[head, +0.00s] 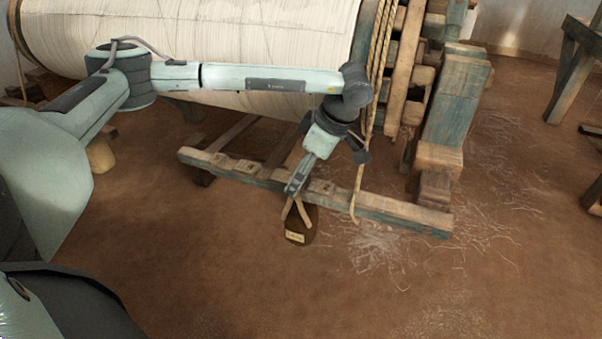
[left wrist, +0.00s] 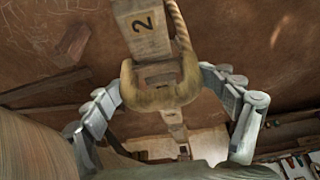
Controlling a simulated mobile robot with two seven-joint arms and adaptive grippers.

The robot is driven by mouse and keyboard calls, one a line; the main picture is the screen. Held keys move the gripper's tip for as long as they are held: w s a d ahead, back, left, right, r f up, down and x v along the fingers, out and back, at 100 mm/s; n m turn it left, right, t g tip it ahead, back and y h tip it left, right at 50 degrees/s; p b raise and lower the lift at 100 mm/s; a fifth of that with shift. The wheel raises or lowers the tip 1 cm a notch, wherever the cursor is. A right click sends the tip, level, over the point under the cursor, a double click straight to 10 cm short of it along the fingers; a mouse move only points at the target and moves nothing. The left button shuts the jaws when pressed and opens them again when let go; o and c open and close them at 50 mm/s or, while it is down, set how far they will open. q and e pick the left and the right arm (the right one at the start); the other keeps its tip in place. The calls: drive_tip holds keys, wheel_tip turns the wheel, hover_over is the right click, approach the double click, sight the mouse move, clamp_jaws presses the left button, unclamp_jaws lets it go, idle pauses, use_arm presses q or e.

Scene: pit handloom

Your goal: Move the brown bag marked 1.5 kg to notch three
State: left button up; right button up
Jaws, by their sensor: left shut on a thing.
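The brown bag (head: 302,225) hangs at the front of the notched wooden rail; its pale label is too small to read. Its tan handle rises in a V to my left gripper (head: 293,188). In the left wrist view, a thick tan loop (left wrist: 160,98) lies between the two fingers of my left gripper (left wrist: 165,82), which is shut on it. The bag's body is not clear in that view. In the head view the rail (head: 395,212) runs beside the gripper. My right gripper is not in view.
A rope (head: 361,180) hangs close to the right of my left gripper, in front of the rail. The warp beam (head: 255,30) and a wooden post (head: 450,110) stand behind. A paler bag (head: 101,156) shows at the left. The floor in front is clear apart from loose threads.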

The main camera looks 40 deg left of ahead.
use_arm(q)
drive_tip(key=o, duration=1.8)
drive_tip(key=shift+c, duration=0.2)
drive_tip(key=shift+s+f, duration=0.1)
drive_tip(key=shift+f, duration=0.05)
drive_tip(key=v, duration=0.5)
drive_tip(key=w+d, duration=0.1)
drive_tip(key=d, duration=0.3)
drive_tip(key=w+d, duration=0.1)
drive_tip(key=d, duration=0.2)
drive_tip(key=w+d, duration=0.1)
drive_tip(key=d, duration=0.3)
drive_tip(key=shift+d, duration=0.35)
